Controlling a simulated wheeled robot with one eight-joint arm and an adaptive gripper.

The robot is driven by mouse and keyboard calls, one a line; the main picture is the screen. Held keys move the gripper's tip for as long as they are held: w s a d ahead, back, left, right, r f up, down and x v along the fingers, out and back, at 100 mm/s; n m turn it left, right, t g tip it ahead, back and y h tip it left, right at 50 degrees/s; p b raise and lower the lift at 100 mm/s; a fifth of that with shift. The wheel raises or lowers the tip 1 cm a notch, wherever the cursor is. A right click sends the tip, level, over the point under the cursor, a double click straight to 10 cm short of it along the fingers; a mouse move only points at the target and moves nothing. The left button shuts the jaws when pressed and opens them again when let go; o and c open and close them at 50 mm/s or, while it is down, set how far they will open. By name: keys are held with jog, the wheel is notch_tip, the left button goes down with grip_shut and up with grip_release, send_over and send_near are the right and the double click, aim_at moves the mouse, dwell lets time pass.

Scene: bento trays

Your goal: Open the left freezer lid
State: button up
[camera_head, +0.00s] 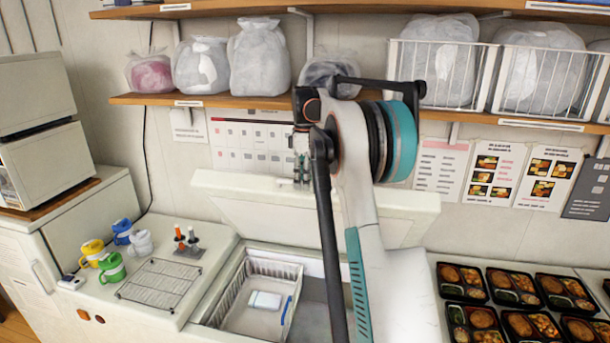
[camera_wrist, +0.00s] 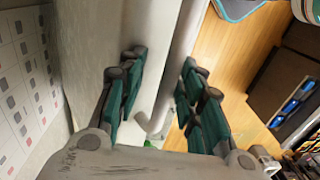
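The left freezer lid (camera_head: 250,200) is a white panel standing raised, leaning back near the wall. Below it the freezer is open, and a white wire basket (camera_head: 235,315) with a white box (camera_head: 265,299) shows inside. My gripper (camera_head: 302,168) is above the lid's top edge, partly hidden by my arm. In the wrist view, my gripper (camera_wrist: 160,88) has its teal fingers spread apart, with pale white surfaces behind and between them. I cannot tell whether the fingers touch the lid.
Several bento trays (camera_head: 520,292) lie at the right. Colored cups (camera_head: 112,266) and a wire rack (camera_head: 160,284) sit on the left counter. A wooden shelf (camera_head: 220,99) with bags hangs above the gripper, close to my arm.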

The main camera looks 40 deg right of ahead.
notch_tip(320, 180, up, 12)
jog(key=shift+w+d, duration=0.25)
jog(key=shift+d, duration=0.2)
jog(key=shift+f, duration=0.1)
dwell(0.4)
